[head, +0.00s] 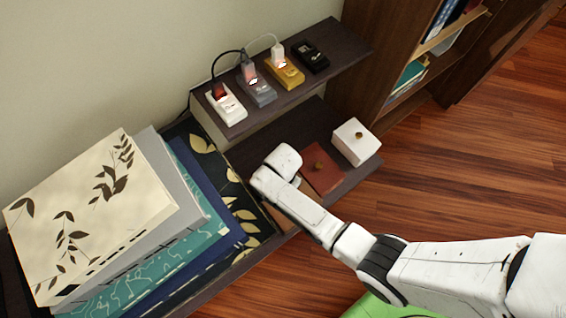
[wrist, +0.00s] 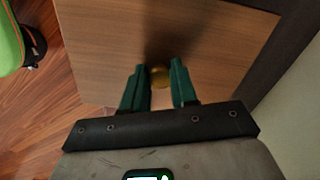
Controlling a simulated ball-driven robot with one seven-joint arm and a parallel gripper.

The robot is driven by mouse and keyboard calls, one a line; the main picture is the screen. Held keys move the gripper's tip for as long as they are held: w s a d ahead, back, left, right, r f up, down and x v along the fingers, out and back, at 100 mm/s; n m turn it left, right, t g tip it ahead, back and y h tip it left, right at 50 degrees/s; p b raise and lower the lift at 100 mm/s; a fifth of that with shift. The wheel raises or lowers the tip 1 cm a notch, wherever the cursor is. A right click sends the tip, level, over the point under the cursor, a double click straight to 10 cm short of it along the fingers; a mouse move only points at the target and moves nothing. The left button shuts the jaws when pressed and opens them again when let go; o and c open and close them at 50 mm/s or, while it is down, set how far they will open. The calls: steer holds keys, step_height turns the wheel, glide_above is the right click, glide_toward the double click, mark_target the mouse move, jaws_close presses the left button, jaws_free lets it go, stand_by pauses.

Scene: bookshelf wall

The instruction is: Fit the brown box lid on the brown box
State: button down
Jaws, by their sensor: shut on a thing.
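The brown lid (wrist: 215,45) is a wide, flat wood-grained panel with a small brass knob (wrist: 160,77). It fills much of the wrist view. My gripper (wrist: 159,67) has its two green fingers shut on the knob, one on each side. In the head view, my arm's white end hangs over the lower shelf and hides the gripper. A tan-brown piece (head: 282,213) shows just below my arm; I cannot tell whether it is lid or box. The brown box is otherwise hidden, so whether the lid touches it cannot be told.
A reddish-brown box (head: 322,174) with a knob stands close to the right of my arm, and a white box (head: 355,142) beyond it. Stacked large boxes (head: 95,215) stand left. The upper shelf (head: 340,48) holds several chargers. Wood floor (head: 460,160) is open at right.

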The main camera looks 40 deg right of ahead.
steer(key=shift+f+b, duration=0.4)
steer(key=shift+f, duration=0.2)
steer(key=c, duration=0.8)
jaws_free()
step_height(320, 180, up, 11)
steer(key=p, duration=0.2)
steer(key=shift+p, duration=0.35)
steer(key=shift+f, duration=0.1)
steer(key=s+d+r+n, duration=0.4)
steer(key=s+r+n, duration=0.2)
steer(key=s+r, duration=0.1)
steer(key=s+d+r+n+t+p, duration=0.1)
steer(key=s+d+r+n, duration=0.3)
steer(key=s+r+n, duration=0.3)
steer(key=shift+s+r+n, duration=0.15)
steer(key=shift+s+n, duration=0.15)
steer(key=shift+s, duration=0.9)
